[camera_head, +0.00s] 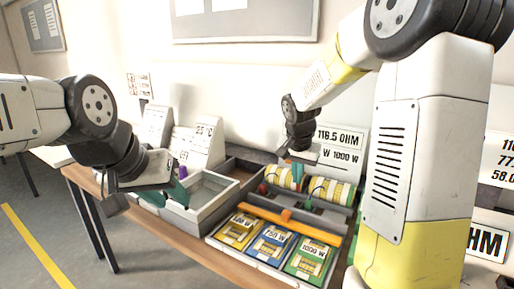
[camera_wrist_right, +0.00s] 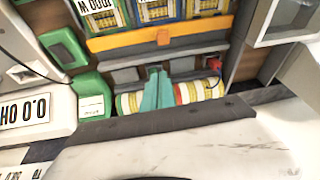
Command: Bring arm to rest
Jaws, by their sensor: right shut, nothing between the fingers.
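My right gripper (camera_head: 298,174) hangs from the arm at the right, over the back of the workbench. Its teal fingers (camera_wrist_right: 157,92) are together in the right wrist view, with nothing seen between them. They overlap the striped cylinders (camera_wrist_right: 190,93) in that view; whether they touch cannot be told. My left gripper (camera_head: 178,190) is near the grey open tray at the bench's left. Its teal fingertip shows beside the tray wall, but the gap between its fingers is not clear.
The grey tray (camera_head: 191,219) looks empty. Yellow, blue and green labelled packs (camera_head: 270,245) lie in a front holder behind which an orange bar (camera_head: 290,226) runs. Label signs (camera_head: 340,141) stand at the back. Open floor (camera_head: 35,235) lies left of the bench.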

